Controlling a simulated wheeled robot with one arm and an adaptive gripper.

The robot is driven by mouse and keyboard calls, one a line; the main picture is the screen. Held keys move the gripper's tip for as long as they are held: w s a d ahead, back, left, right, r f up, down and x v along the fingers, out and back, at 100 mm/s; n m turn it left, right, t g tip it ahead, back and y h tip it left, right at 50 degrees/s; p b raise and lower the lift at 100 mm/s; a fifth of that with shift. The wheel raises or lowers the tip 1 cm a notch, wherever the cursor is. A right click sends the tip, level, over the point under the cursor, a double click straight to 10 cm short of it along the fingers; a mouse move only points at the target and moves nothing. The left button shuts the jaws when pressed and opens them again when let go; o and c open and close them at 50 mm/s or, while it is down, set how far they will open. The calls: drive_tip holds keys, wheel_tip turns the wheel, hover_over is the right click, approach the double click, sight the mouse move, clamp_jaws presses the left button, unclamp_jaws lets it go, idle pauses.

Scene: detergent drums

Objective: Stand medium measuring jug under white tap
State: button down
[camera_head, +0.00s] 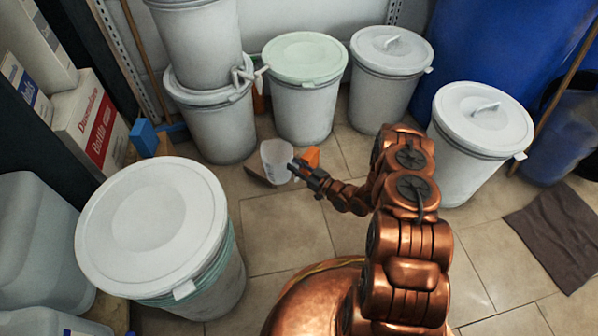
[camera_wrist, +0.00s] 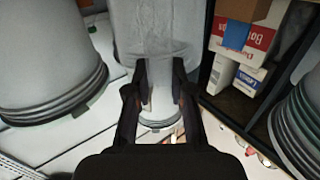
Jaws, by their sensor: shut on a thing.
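The measuring jug (camera_head: 275,158) is a pale, translucent cup, held roughly upright in the head view, above the floor between the drums. My gripper (camera_head: 295,170) is shut on its right side. In the wrist view the jug (camera_wrist: 155,35) fills the top middle, between the two dark fingers of my gripper (camera_wrist: 160,90). The white tap (camera_head: 247,76) sticks out from the right side of the stacked drums at the back left. In the head view the jug is below and to the right of the tap, apart from it. I cannot make out the tap in the wrist view.
The lower stacked drum (camera_head: 215,130) stands behind the jug, left of a green-lidded drum (camera_head: 305,105). A large lidded drum (camera_head: 150,225) stands at the front left. An orange object (camera_head: 311,157) is beside my gripper. Tiled floor (camera_head: 285,230) is clear in front.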

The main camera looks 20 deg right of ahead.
sight(282, 147)
drive_tip(key=w+b, duration=0.1)
drive_tip(key=w, duration=0.1)
drive_tip(key=w+b, duration=0.1)
drive_tip(key=w+a+b, duration=0.1)
drive_tip(key=w+b, duration=0.1)
drive_tip(key=shift+w+a+f, duration=0.1)
drive_tip(key=shift+w+f, duration=0.25)
drive_tip(key=shift+f, duration=0.05)
drive_tip(key=shift+w+r, duration=0.1)
drive_tip(key=shift+w, duration=0.3)
drive_tip(key=shift+w+a, duration=0.2)
drive_tip(key=shift+w, duration=0.6)
drive_tip(key=shift+w+a, duration=0.15)
drive_tip(key=shift+w, duration=0.7)
drive_tip(key=shift+w+a, duration=0.2)
drive_tip(key=shift+w, duration=0.6)
drive_tip(key=shift+p, duration=0.4)
drive_tip(key=shift+f, duration=0.5)
drive_tip(key=c, duration=1.2)
unclamp_jaws()
drive_tip(key=shift+c, duration=0.2)
drive_tip(key=shift+o, duration=0.2)
